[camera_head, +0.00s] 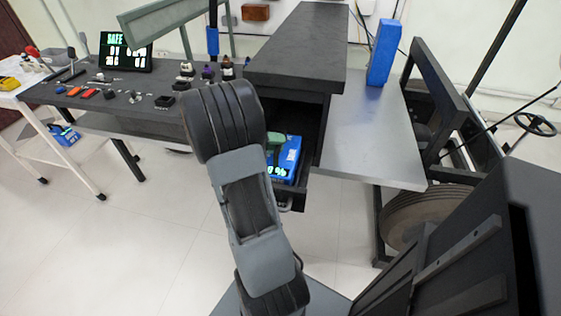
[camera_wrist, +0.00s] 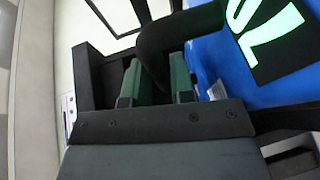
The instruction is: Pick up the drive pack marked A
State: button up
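A blue drive pack (camera_head: 287,160) with glowing green characters sits in the open dark drawer (camera_head: 309,150) under the black-topped bench, partly behind my arm. In the wrist view the blue pack (camera_wrist: 215,62) fills the upper right, with a dark panel of green marks cut off by the frame; I cannot read an A. Its thick black curved handle (camera_wrist: 152,48) runs down between the green finger pads of my gripper (camera_wrist: 157,84). The gripper also shows at the pack in the head view (camera_head: 274,143). The pads straddle the handle closely; whether they press on it I cannot tell.
Another blue pack (camera_head: 64,135) lies on the white cart's lower shelf. A tall blue block (camera_head: 382,53) stands on the grey metal table (camera_head: 365,135). The dark bench (camera_head: 298,45) overhangs the drawer. Small parts lie on the left table (camera_head: 150,122). The floor at lower left is clear.

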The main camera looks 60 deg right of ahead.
grip_shut()
dwell(0.9)
